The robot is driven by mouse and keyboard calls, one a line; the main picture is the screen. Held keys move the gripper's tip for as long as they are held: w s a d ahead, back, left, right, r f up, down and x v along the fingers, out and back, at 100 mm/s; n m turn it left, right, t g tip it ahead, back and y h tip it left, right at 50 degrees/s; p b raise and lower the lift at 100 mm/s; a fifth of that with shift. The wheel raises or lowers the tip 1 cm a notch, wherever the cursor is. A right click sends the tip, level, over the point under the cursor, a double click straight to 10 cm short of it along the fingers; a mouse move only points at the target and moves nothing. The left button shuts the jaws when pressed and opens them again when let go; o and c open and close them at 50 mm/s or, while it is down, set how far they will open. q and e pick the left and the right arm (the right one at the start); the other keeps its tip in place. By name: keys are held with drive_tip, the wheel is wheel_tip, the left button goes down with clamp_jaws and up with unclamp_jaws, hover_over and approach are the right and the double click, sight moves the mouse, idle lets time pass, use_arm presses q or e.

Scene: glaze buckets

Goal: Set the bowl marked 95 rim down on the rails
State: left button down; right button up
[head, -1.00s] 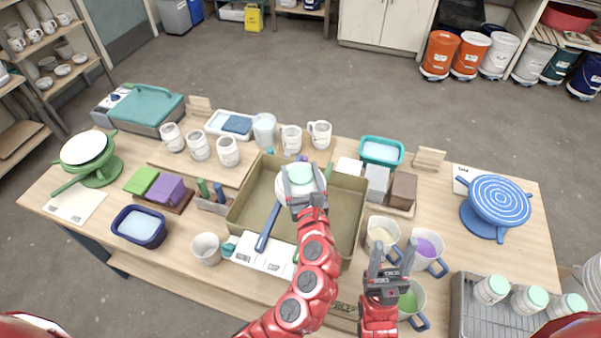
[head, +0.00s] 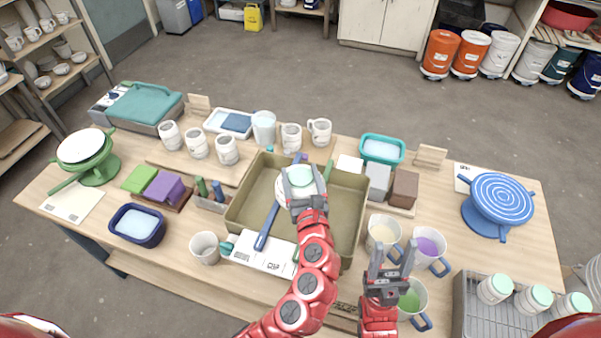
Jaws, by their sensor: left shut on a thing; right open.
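My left gripper (head: 305,200) is shut on a small pale bowl with a mint-green top face (head: 300,175). It holds the bowl over the olive tray (head: 345,225) in the middle of the table. No number can be read on the bowl, and the gripper hides part of it. My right gripper (head: 388,265) is open and empty, above the front of the table near the handled buckets. A wire rack (head: 485,318) in a grey tray at the lower right may be the rails. Several pale cups with mint tops (head: 493,289) stand on it.
A blue banding wheel (head: 497,205) stands at the right. Bare tabletop lies between the buckets and the wheel.

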use_arm(q)
drive_tip(key=shift+f, duration=0.3)
idle(0.5)
unclamp_jaws()
